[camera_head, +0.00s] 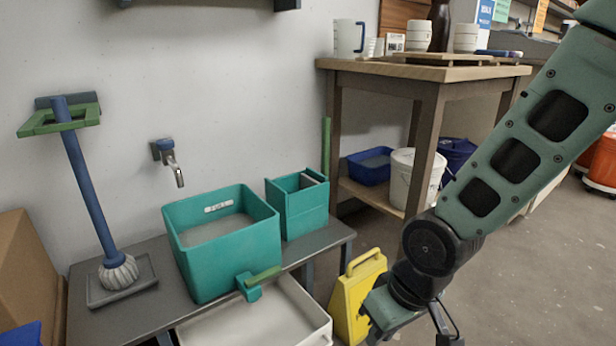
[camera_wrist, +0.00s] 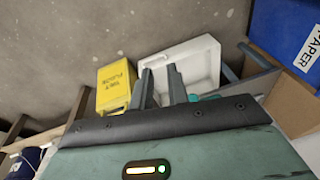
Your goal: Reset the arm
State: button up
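My arm (camera_head: 515,160) comes in from the right in the head view and reaches down to the lower middle, in front of the yellow wet-floor sign. Its end is cut off by the bottom edge, so the fingertips cannot be made out there. In the wrist view my gripper (camera_wrist: 159,70) shows two grey fingers with a clear gap between them. It is open, and nothing is seen between the fingers. Beyond them are the white basin (camera_wrist: 200,62) and the yellow sign (camera_wrist: 116,88).
A grey bench (camera_head: 190,312) at the left holds a teal bucket (camera_head: 228,262), a smaller teal container (camera_head: 300,212) and a brush (camera_head: 95,200). A wooden table (camera_head: 430,78) with mugs stands behind the arm. Open floor (camera_head: 520,270) lies to the right.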

jog(key=s+d+r+n+g+h+p, duration=0.1)
jog(key=s+d+r+n+h+p, duration=0.15)
jog(key=s+r, duration=0.95)
notch_tip(320, 180, up, 37)
jog(key=p, duration=3.7)
jog(key=shift+s+m+y, duration=0.15)
jog(key=shift+m+y, duration=0.2)
jog(key=shift+y, duration=0.1)
